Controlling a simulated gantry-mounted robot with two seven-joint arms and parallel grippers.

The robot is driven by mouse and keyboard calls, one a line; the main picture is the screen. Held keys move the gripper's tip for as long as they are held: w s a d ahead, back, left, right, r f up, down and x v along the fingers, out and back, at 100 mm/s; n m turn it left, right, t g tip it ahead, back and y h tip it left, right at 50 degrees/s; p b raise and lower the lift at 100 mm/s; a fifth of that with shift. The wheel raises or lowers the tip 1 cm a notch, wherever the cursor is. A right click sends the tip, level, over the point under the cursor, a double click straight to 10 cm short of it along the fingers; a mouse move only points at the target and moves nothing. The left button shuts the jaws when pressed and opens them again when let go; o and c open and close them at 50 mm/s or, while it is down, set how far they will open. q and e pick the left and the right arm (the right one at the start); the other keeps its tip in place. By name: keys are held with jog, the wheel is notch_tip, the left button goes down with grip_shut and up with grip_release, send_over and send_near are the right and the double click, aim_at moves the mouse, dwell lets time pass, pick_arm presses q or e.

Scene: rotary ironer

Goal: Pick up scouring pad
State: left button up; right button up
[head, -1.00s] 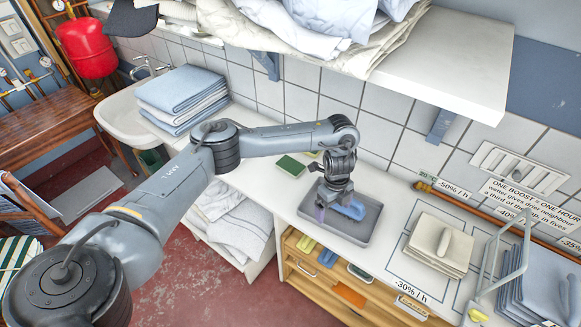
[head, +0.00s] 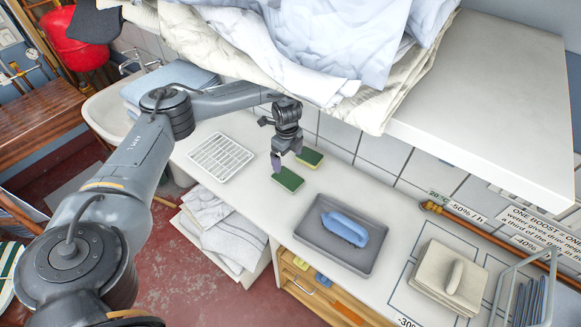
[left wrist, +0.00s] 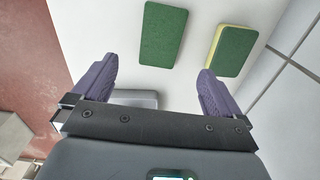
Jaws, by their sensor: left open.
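The scouring pad (head: 288,179) is a thin green rectangle lying flat on the white counter. It also shows in the left wrist view (left wrist: 163,35), beyond the fingertips and roughly between them. A second green pad with a yellow layer (head: 309,157), like a sponge, lies just behind it, near the tiled wall; in the left wrist view it is to the right (left wrist: 232,50). My left gripper (head: 282,162) is above the counter beside the two pads, pointing down. Its purple fingers (left wrist: 157,70) are spread, with nothing held. My right gripper is out of view.
A white slatted rack (head: 220,157) lies left of the pads. A shelf (head: 490,90) with heaped linen (head: 300,50) overhangs the counter's back. Folded cloths (head: 450,275) lie at right.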

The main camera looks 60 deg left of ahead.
aim_at(288, 178)
pick_arm(q)
notch_tip(288, 178, down, 5)
jog(key=shift+w+a+f, duration=0.1)
jog(key=shift+f, duration=0.2)
jog(key=shift+f+p, duration=0.95)
jog(key=shift+f, duration=1.8)
jog(key=c, duration=1)
